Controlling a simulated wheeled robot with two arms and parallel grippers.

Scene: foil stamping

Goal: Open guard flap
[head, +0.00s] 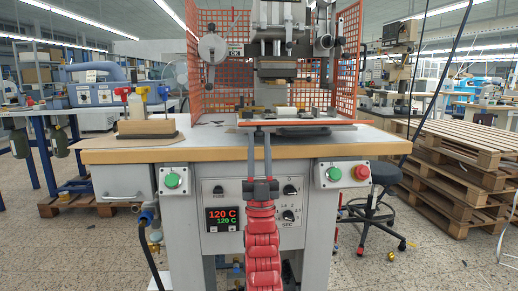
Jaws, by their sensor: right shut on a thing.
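The foil stamping press (278,50) stands on a wooden-edged bench, with orange mesh guards (346,60) at its sides and back. An orange bar (315,123) runs across the low front of the guard; it looks like the edge of the guard flap, seen nearly edge-on. The front above the bar is open to view. My right gripper (259,129) reaches up from below, its two long grey fingers ending at the left part of this bar. It is shut on the bar; the exact contact is small. My left gripper is not in view.
The bench (130,154) has a front panel with a temperature display (222,218), green buttons (172,180) and a red button (361,172). A stool (381,185) and stacked pallets (455,165) are at right.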

